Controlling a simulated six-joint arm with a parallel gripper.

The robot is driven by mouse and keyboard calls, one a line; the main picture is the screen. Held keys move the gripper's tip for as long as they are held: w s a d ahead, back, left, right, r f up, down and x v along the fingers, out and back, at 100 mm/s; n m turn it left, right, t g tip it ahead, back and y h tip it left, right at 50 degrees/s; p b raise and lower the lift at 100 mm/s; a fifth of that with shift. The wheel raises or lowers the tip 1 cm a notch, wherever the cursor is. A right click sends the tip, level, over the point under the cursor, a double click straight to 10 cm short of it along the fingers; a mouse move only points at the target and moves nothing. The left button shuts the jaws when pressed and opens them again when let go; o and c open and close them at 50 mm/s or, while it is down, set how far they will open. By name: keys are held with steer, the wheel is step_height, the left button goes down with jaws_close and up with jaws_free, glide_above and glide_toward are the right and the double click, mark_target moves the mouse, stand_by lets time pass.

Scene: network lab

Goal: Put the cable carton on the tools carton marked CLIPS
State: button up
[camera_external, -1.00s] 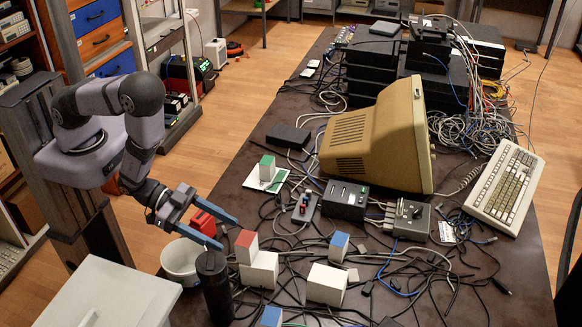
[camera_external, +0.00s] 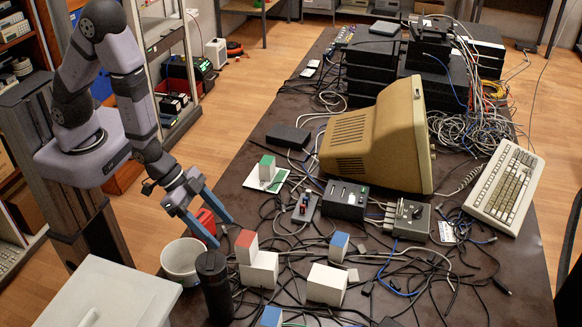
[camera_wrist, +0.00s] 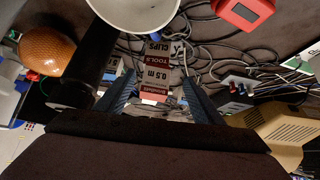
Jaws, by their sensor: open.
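My gripper (camera_external: 225,234) is open and empty in the external view, its fingertips above and left of a small red-topped carton (camera_external: 246,247). That carton stands at the left of a larger white carton (camera_external: 262,270); whether it rests on it or beside it is hard to tell. In the wrist view, cartons show between my open fingers (camera_wrist: 160,78). A carton face reading CLIPS and TOOLS (camera_wrist: 158,48) is farther up, and a face reading 0.5 m (camera_wrist: 157,74) is below it. How these faces divide between cartons is unclear.
A white bucket (camera_external: 181,262), a dark tumbler (camera_external: 214,290) and a red meter (camera_external: 203,222) are close around my gripper. Another white carton (camera_external: 327,285) and a blue-topped one (camera_external: 339,247) stand to the right. Cables cover much of the table.

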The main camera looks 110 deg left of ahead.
steer(key=s+a+r+g, duration=0.1)
steer(key=s+r+g, duration=0.2)
steer(key=s+r, duration=0.2)
steer(key=s+a+r+g, duration=0.1)
steer(key=s+r+g, duration=0.3)
steer(key=s, duration=0.7)
step_height(320, 180, up, 2)
steer(key=shift+a+r+m, duration=0.15)
steer(key=shift+a+m, duration=0.15)
